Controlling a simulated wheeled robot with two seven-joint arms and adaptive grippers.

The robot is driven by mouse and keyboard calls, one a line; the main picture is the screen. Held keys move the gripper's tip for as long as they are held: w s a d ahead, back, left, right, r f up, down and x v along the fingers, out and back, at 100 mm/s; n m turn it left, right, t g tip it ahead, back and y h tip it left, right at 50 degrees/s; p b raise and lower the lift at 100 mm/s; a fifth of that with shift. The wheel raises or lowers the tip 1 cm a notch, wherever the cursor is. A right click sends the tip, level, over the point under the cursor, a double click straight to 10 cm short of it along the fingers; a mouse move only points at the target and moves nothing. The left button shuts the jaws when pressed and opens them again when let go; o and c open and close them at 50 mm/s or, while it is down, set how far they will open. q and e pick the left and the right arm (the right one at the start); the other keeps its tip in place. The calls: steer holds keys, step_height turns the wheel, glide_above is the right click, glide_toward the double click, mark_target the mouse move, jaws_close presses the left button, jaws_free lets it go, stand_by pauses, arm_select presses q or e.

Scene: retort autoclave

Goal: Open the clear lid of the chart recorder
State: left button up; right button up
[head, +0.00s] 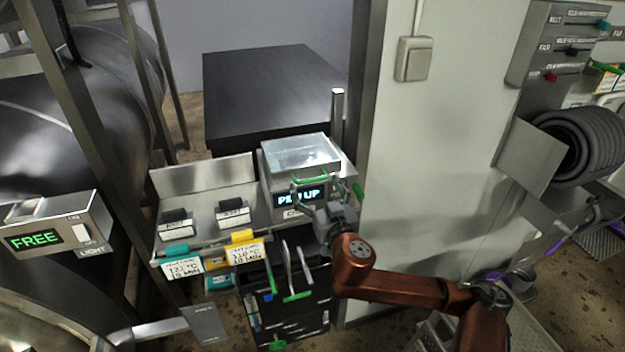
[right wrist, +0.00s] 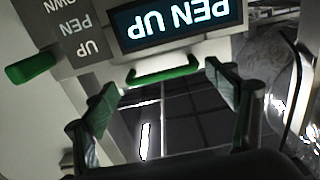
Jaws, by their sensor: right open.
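The chart recorder (head: 266,188) is a pale box on the bench, with a lit "PEN UP" display on its front. Its clear lid (head: 300,153) lies flat over the top and looks closed. A green handle (right wrist: 163,76) is at the lid's front edge, above the display. My right gripper (head: 325,188) is in front of the recorder, partly covering its front. In the right wrist view the open fingers (right wrist: 160,92) stand either side of the handle, which lies between and just beyond their tips. I see no contact. My left gripper is not in view.
A green-tipped pen lever (right wrist: 30,67) sits on the recorder's side, beside my fingers. A metal post (head: 338,115) stands behind it. Tagged card holders (head: 180,262) and a dark rack (head: 290,322) are in front. A wall panel (head: 440,150) bounds the right.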

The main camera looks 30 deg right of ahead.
mark_target(302, 160)
steer(key=x, duration=0.3)
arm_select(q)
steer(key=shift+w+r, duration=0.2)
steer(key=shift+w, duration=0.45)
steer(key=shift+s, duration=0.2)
arm_select(e)
steer(key=shift+c, duration=0.3)
